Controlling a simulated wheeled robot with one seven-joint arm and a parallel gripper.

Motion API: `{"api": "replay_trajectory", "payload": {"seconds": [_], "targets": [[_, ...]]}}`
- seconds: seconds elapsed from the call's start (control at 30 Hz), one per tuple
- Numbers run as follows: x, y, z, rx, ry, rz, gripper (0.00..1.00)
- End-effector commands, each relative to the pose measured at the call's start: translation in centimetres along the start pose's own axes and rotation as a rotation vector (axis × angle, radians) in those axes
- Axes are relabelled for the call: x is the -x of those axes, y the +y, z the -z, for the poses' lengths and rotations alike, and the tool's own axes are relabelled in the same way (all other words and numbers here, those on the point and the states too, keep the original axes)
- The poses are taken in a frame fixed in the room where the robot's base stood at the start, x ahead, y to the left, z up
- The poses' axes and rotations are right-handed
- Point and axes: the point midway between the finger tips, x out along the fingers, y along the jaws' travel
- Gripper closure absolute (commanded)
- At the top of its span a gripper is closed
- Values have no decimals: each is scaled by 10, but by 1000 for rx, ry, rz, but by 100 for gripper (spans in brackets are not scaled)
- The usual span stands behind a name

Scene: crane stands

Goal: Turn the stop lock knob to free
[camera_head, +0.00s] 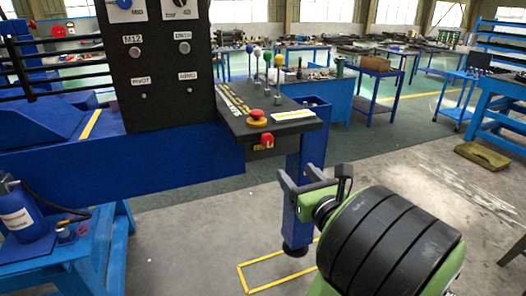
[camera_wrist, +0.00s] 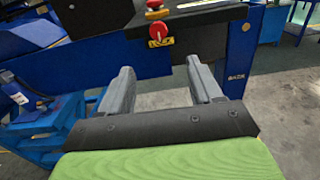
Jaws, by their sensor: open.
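A red knob (camera_head: 267,140) sits on the front face of the black control box (camera_head: 228,108), below its top edge. My gripper (camera_head: 313,176) is below and to the right of the knob. In the wrist view my gripper (camera_wrist: 160,70) is open and empty, its fingers apart from the knob.
Several ball-topped levers (camera_head: 267,62) rise from the control box. A black panel (camera_head: 158,80) with switches stands to the left. A blue beam (camera_head: 180,162) runs below it, and a blue post (camera_head: 312,140) stands right of the box.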

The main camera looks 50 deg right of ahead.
Motion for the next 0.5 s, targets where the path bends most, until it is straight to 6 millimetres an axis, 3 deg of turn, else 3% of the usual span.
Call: {"api": "replay_trajectory", "payload": {"seconds": [0.5], "targets": [[-64,4,-8,1,8,-12,36]]}}
